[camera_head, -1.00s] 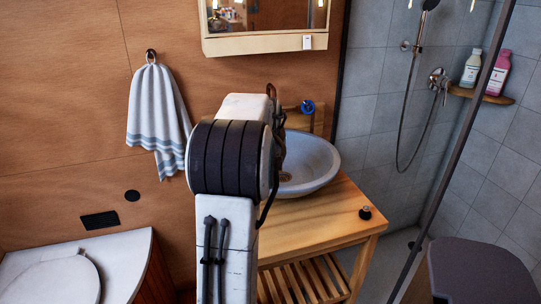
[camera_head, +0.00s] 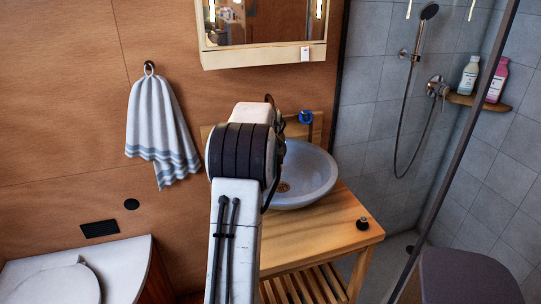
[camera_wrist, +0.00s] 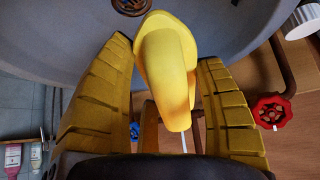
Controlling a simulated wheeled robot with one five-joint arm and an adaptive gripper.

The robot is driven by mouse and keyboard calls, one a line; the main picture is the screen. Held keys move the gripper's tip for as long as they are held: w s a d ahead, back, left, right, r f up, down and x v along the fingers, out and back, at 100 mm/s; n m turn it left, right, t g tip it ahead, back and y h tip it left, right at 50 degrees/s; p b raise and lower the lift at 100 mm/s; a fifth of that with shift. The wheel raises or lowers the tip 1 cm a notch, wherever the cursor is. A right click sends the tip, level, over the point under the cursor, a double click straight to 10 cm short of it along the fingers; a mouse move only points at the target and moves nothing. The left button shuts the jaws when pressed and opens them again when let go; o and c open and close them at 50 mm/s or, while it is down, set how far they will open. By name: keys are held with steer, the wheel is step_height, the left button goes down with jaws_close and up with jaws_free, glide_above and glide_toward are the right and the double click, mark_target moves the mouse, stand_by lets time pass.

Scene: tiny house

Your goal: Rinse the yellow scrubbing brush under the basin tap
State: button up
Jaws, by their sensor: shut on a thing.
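The yellow scrubbing brush (camera_wrist: 167,75) is between the two ribbed yellow fingers of my gripper (camera_wrist: 168,52) in the wrist view. My gripper is shut on it. The grey basin (camera_wrist: 225,30) lies beyond the brush, with its round drain (camera_wrist: 131,6) at the top edge. In the head view the basin (camera_head: 312,180) stands on the wooden counter, partly behind my arm, which hides my gripper and the brush. A red tap handle (camera_wrist: 272,112) and a blue tap handle (camera_wrist: 133,130) show in the wrist view. The blue one also shows in the head view (camera_head: 306,117). The tap spout is mostly hidden.
A small black-topped item (camera_head: 362,223) stands on the wooden counter (camera_head: 325,238). A mirror cabinet (camera_head: 265,55) hangs above. A striped towel (camera_head: 158,125) hangs at left. A glass shower edge (camera_head: 458,150) stands at right. A white cylinder (camera_wrist: 303,22) is near the basin.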

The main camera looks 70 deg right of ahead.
steer(key=shift+w+d+f+p, duration=0.1)
steer(key=shift+w+d+p, duration=0.1)
steer(key=shift+d+p, duration=0.6)
steer(key=shift+w+d+f+p, duration=0.1)
steer(key=shift+w+d+p, duration=0.1)
steer(key=shift+d+p, duration=0.55)
steer(key=shift+w+d+f+p, duration=0.1)
steer(key=shift+w+d+p, duration=0.1)
steer(key=shift+d+p, duration=0.6)
steer(key=shift+w+d+f+p, duration=0.15)
steer(key=shift+d+p, duration=0.2)
steer(key=shift+d, duration=0.2)
steer(key=shift+w+d+f+p, duration=0.15)
steer(key=shift+d+p, duration=0.2)
steer(key=shift+d, duration=0.2)
steer(key=shift+d+f+p, duration=0.15)
steer(key=shift+d+p, duration=0.2)
steer(key=shift+d, duration=0.2)
